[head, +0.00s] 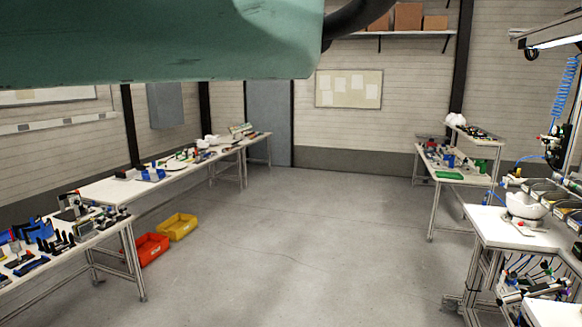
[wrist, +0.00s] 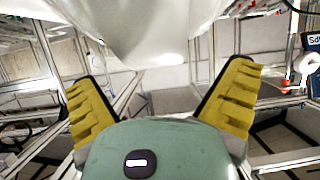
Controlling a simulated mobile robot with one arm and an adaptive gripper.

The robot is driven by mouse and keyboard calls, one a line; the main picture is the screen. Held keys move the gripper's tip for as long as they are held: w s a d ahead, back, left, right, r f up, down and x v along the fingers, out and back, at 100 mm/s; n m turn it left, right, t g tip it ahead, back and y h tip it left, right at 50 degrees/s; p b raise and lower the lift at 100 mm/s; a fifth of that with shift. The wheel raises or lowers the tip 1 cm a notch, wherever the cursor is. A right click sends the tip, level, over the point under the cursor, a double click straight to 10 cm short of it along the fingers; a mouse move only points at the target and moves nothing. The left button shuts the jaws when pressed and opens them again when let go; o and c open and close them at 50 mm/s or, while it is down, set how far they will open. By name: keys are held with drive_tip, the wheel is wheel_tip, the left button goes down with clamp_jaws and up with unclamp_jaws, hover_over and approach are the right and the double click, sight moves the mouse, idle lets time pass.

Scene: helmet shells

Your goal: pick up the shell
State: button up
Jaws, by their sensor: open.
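In the wrist view, a large smooth white surface, which looks like a helmet shell (wrist: 145,30), fills the upper middle, very close to the camera. My gripper (wrist: 162,78) is open, with its yellow ribbed fingers spread to the left and right below the white shape. Nothing is between the fingers, and I cannot tell whether either touches the shell. In the head view, a white shell (head: 524,206) sits on the right-hand bench. More white shell-like shapes show on the back right bench's shelf (head: 456,119) and on the left bench (head: 208,141). My gripper is not visible there.
The right bench (head: 490,226) carries small parts and fixtures behind the shell. A long left bench (head: 105,190) holds tools. A red bin (head: 151,249) and a yellow bin (head: 177,227) stand on the floor beside it. The middle floor is clear.

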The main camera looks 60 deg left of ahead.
drive_tip(key=shift+w+d+r+p, duration=0.15)
drive_tip(key=shift+w+d+p, duration=0.35)
drive_tip(key=shift+d+p, duration=0.5)
drive_tip(key=shift+p+x, duration=0.8)
drive_tip(key=shift+p, duration=0.15)
drive_tip(key=shift+w+d+f, duration=0.15)
drive_tip(key=shift+w+f, duration=0.15)
drive_tip(key=shift+f, duration=0.1)
drive_tip(key=shift+c, duration=0.3)
drive_tip(key=c, duration=1.5)
